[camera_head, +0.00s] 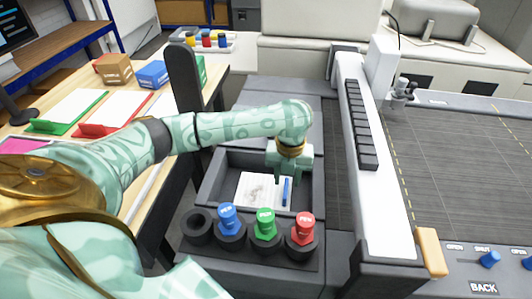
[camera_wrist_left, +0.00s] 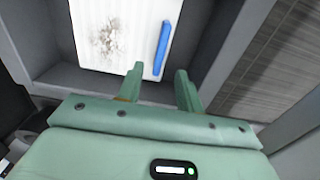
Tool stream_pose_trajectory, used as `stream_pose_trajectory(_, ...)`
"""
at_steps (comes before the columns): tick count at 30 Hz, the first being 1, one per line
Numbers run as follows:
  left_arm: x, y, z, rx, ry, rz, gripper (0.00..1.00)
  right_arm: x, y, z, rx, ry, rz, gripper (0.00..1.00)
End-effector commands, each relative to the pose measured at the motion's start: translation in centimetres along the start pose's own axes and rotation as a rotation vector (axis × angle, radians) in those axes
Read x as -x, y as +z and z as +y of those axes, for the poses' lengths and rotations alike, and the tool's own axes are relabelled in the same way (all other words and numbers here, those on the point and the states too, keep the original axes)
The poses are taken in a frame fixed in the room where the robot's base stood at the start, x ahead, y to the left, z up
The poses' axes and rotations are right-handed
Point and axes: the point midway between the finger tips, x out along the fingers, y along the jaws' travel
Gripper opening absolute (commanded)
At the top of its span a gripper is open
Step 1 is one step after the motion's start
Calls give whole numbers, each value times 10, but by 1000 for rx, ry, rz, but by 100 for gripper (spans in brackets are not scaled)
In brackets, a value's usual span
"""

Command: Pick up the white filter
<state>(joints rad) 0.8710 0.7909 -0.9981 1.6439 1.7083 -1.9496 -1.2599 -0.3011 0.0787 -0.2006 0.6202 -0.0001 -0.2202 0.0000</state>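The white filter (camera_head: 256,190) lies flat in a dark grey open bin in the middle of the head view. It has a dirty grey-brown patch and a blue bar handle along its right side. My left gripper (camera_head: 287,178) points down over the bin near the handle's far end. In the left wrist view the gripper (camera_wrist_left: 160,78) is open, its two green fingers apart with nothing between them. The filter (camera_wrist_left: 108,32) shows beyond the fingertips, with the blue handle (camera_wrist_left: 162,48) roughly in line with the gap. My right gripper is not in view.
The bin's walls (camera_head: 207,180) surround the filter closely. Blue (camera_head: 229,217), green (camera_head: 265,222) and red (camera_head: 303,228) knobbed pieces stand in front, beside an empty round socket (camera_head: 197,224). A white machine rail (camera_head: 375,200) rises at right. A wooden table (camera_head: 55,155) with trays stands left.

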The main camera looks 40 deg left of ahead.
Motion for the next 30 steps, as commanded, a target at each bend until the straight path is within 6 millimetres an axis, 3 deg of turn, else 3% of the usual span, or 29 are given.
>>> stream_pose_trajectory(5, -12, 0, 0, 0, -1, 1, 36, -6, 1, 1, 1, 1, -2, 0)
stream_pose_trajectory(13, -55, -2, 0, 0, 0, 1, 36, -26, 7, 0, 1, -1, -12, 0)
stream_pose_trajectory(20, -55, -1, 0, -1, -1, -3, 36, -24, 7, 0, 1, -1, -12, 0)
stream_pose_trajectory(24, -55, -1, 0, -1, -1, -3, 0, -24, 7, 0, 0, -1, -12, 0)
stream_pose_trajectory(30, -55, -1, 1, -1, -1, -3, 0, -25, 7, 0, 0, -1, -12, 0)
